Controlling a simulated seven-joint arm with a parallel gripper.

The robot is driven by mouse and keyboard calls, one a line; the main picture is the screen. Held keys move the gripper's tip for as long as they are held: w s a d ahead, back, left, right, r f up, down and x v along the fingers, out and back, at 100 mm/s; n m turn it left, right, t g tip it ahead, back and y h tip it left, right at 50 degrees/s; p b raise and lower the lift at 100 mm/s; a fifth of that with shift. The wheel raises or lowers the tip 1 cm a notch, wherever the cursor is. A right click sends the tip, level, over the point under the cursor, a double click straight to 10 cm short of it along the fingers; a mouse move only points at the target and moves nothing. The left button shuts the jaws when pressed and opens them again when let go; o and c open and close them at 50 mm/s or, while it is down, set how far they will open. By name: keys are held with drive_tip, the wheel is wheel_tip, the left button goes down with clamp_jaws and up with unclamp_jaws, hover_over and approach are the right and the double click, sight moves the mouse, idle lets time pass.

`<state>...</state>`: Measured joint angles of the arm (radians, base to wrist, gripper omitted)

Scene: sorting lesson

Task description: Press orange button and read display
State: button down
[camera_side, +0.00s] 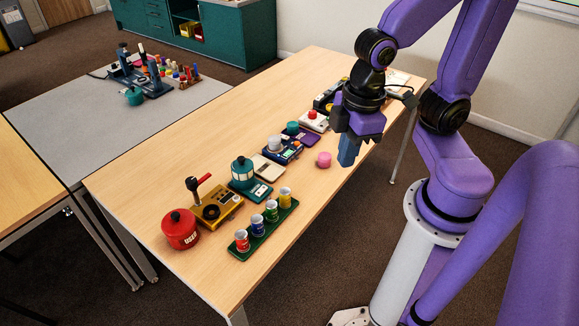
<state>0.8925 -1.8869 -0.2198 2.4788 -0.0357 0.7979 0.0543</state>
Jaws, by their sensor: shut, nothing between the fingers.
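Several small devices stand in a row along the wooden table (150,185). A dark blue device (290,155) with a white round piece on top has small light and orange marks on its front; I cannot tell whether one is the orange button or a display. A white device (314,122) with a red round button stands farther back. A teal scale-like device (257,192) carries a teal canister. No display reading is legible. My gripper (347,158) is shut and empty, pointing down above the table's right side, to the right of the blue device and a pink round piece (323,159).
A green tray (262,236) of small cans, a red pot (180,230) and a gold device with a red lever (212,208) stand at the near end. A cream device (266,168) and a purple one (300,137) are mid-row. The table's left side is clear.

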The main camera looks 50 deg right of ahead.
drive_tip(key=s, duration=0.1)
drive_tip(key=s+n, duration=0.1)
drive_tip(key=s+d+r, duration=0.1)
drive_tip(key=shift+s+n+g, duration=0.3)
